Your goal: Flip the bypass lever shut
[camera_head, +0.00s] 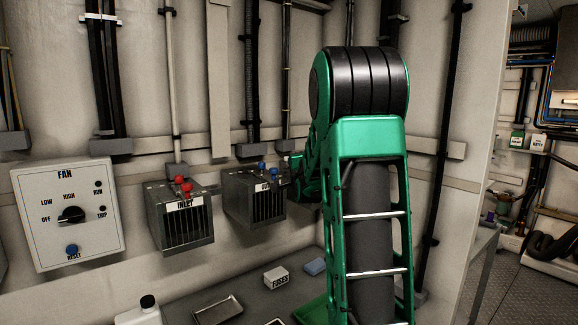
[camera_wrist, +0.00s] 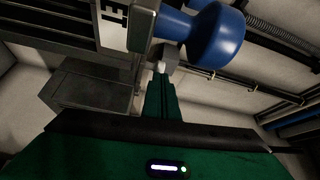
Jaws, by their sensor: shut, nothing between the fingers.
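My gripper (camera_wrist: 161,84) is shut and empty in the wrist view, its green fingers pointing up the picture. A large blue knob (camera_wrist: 222,38) is close, up and right of the fingertips. A small grey rounded part with a pale tip (camera_wrist: 162,67) shows right by the fingertips; I cannot tell whether it is the bypass lever or whether I touch it. In the head view my gripper (camera_head: 297,168) is at the right of the outlet box (camera_head: 255,198), partly hidden by my green arm. No lever can be made out clearly there.
The inlet box (camera_head: 181,222) with red knobs (camera_head: 183,186) hangs left of the outlet box. A fan panel (camera_head: 67,213) is at far left. Below, a grey bench holds a fuses box (camera_head: 276,277), a blue block (camera_head: 315,267) and a metal tray (camera_head: 217,310). Pipes run up the wall.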

